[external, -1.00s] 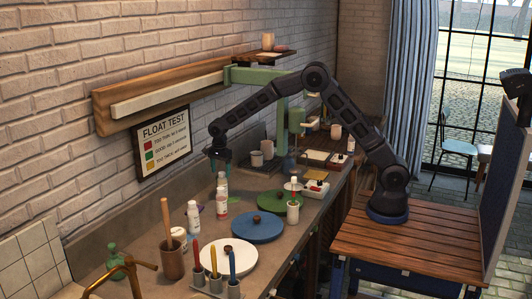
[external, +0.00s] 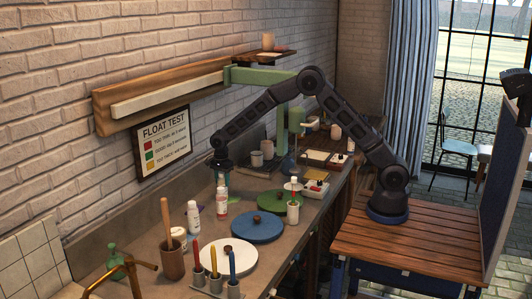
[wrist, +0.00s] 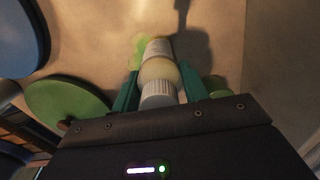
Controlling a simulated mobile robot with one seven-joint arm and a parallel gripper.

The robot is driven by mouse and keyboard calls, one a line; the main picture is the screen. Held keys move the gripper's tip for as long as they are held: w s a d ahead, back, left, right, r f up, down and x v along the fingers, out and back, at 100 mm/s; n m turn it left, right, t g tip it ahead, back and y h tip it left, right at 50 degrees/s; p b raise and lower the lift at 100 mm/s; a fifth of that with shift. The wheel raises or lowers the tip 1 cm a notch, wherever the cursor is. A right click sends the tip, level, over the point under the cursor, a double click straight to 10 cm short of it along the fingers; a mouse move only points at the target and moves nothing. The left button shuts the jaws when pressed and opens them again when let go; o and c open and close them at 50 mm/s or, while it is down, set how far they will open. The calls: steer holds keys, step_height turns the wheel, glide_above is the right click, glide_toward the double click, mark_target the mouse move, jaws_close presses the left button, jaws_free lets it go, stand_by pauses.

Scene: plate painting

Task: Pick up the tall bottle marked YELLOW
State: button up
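A white bottle (wrist: 160,72) with a ribbed white cap stands between the two green fingers of my gripper (wrist: 158,80) in the wrist view. The fingers are spread beside it, with a slim gap on the left side. Any colour marking on it cannot be read. In the external view, my gripper (external: 222,177) points down at the back of the counter, and its fingers largely hide this bottle. Two other white bottles, one nearer the camera (external: 221,204) and one farther left (external: 193,217), stand in front of the gripper; their labels are too small to read.
A blue disc (external: 257,229), a green disc (external: 279,203) and a white disc (external: 231,257) lie on the counter. A wooden cup (external: 172,262) and a rack with coloured sticks (external: 215,285) stand at the front. The brick wall is close behind the gripper.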

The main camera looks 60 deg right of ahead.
jaws_close()
